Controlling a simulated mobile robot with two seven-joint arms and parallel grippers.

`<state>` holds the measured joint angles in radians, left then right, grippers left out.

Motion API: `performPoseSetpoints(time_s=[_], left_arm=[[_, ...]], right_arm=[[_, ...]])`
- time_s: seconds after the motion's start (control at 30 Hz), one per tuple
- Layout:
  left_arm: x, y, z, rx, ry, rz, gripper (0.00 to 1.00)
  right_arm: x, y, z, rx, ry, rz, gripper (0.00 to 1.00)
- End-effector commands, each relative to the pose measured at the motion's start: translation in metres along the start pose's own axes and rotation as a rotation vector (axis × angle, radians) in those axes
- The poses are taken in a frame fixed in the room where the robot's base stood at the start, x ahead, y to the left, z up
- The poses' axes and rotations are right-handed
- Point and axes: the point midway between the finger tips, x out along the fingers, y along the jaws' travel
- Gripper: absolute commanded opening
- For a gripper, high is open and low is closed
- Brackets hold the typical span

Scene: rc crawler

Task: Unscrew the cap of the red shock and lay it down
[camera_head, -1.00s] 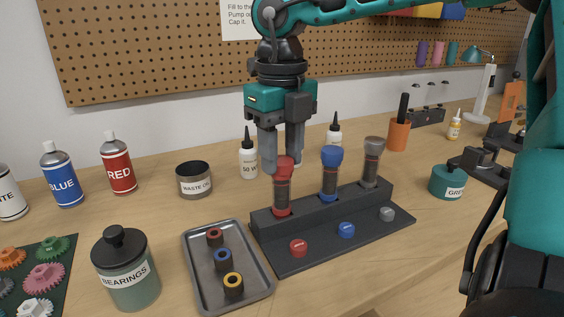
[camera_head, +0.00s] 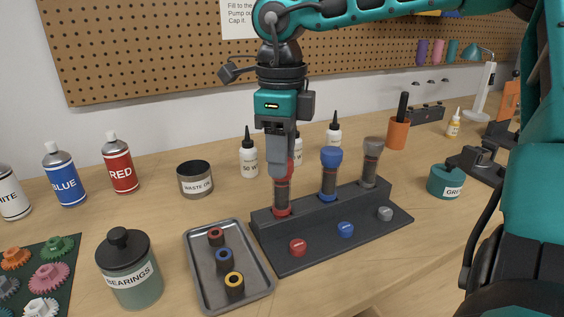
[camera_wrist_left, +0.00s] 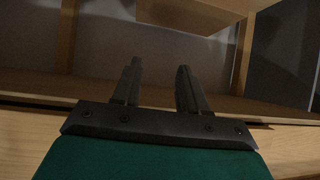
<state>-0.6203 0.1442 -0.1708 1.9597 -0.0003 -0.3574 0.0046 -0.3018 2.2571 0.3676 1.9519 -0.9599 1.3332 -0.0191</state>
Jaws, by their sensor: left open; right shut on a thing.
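The red shock (camera_head: 282,197) stands upright at the left end of the dark shock stand (camera_head: 330,247). My right gripper (camera_head: 283,170) points straight down over it and is shut on its red cap (camera_head: 291,168); the fingers hide most of the cap. I cannot tell whether the cap is loose on the shock. The blue shock (camera_head: 329,172) and the grey shock (camera_head: 371,160) stand beside it in the same stand. My left gripper (camera_wrist_left: 158,75) shows only in the left wrist view, open and empty, facing wooden panels.
A metal tray (camera_head: 262,287) with several ringed parts lies left of the stand. Red, blue and grey knobs sit on the stand's front. White dropper bottles (camera_head: 248,158) stand close behind. A waste tin (camera_head: 195,180) and a bearings jar (camera_head: 129,270) stand left. Bare table lies behind the tray.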

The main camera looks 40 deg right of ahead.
Motion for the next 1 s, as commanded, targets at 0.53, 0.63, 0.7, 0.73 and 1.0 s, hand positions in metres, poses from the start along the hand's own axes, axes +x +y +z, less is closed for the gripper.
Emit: performPoseSetpoints(time_s=[0.53, 0.63, 0.7, 0.73, 1.0], left_arm=[[-0.0045, -0.0001, -0.0065, 0.0, 0.0, 0.0, 0.43], [-0.0047, -0.0001, -0.0068, 0.0, 0.0, 0.0, 0.43], [-0.0046, -0.0001, -0.0066, 0.0, 0.0, 0.0, 0.43], [-0.0045, -0.0001, -0.0065, 0.0, 0.0, 0.0, 0.43], [-0.0044, -0.0001, -0.0065, 0.0, 0.0, 0.0, 0.43]], right_arm=[[-0.0008, 0.0002, -0.0002, -0.304, 0.0, 0.001, 0.09], [-0.0003, 0.0002, -0.0001, -0.359, 0.0, 0.0, 0.09], [0.0, 0.0001, -0.0001, -0.369, 0.0, 0.0, 0.09], [0.0001, 0.0001, 0.0, -0.369, 0.0, -0.001, 0.09], [0.0, 0.0, 0.0, -0.366, 0.0, -0.001, 0.53]])
